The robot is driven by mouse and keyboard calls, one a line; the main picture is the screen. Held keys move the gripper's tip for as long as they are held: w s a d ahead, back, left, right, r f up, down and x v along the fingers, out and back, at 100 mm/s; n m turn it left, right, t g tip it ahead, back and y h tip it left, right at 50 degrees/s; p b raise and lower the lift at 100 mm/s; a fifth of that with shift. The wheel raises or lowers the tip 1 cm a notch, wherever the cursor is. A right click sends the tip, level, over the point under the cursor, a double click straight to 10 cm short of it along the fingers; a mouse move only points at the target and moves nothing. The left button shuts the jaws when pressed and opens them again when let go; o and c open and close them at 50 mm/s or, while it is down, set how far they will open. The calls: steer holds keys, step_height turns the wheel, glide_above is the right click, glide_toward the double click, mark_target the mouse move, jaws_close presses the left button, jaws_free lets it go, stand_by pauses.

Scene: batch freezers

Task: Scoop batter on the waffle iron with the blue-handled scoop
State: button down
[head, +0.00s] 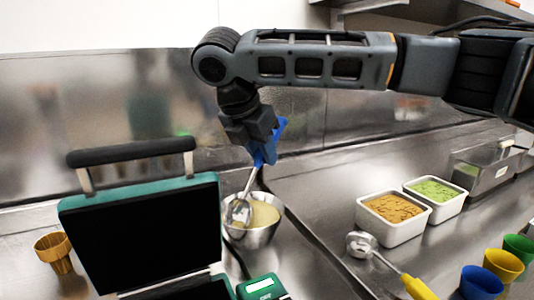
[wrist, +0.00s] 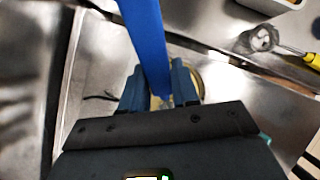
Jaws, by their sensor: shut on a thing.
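My gripper (head: 256,140) is shut on the blue handle of the scoop (head: 269,150) and holds it above a steel bowl. The scoop's metal head (head: 239,211) points down at the pale batter (head: 264,214) in the bowl (head: 248,238); I cannot tell whether it holds any batter. The waffle iron (head: 146,232) stands open to the left of the bowl, with its teal lid upright. Its lower plate is mostly hidden. In the wrist view the blue handle (wrist: 146,40) runs between my gripper's fingers (wrist: 160,92), and most of the bowl is hidden.
A yellow-handled scoop (head: 414,287) lies to the right, near white tubs of brown (head: 393,228) and green (head: 452,208) food. Coloured cups (head: 502,263) stand at the lower right. A golden cone holder (head: 56,252) stands at left. A steel wall is behind.

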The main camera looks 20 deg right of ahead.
steer(key=shift+p, duration=0.4)
steer(key=shift+d+f+p, duration=0.1)
steer(key=shift+p, duration=0.2)
steer(key=shift+w+d+r+g+y+p, duration=0.2)
steer(key=shift+w+d+g+y+p, duration=0.35)
steer(key=shift+p, duration=1.05)
steer(key=shift+w+d+r+g+y+p, duration=0.2)
steer(key=shift+d+y+p, duration=0.6)
steer(key=shift+p, duration=0.75)
steer(key=shift+w+d+r+g+y+p, duration=0.2)
steer(key=shift+w+d+g+y+p, duration=0.35)
steer(key=shift+p, duration=1.05)
steer(key=shift+w+d+f+g+y+p, duration=0.1)
steer(key=shift+w+d+g+y+p, duration=0.15)
steer(key=shift+d+y+p, duration=0.3)
steer(key=shift+w+d+f+g+y+p, duration=0.15)
steer(key=shift+d+g+y+p, duration=0.2)
steer(key=shift+y, duration=0.3)
steer(key=shift+w+d+f+g+y+p, duration=0.1)
steer(key=shift+w+d+g+y+p, duration=0.1)
steer(key=shift+d+y+p, duration=0.35)
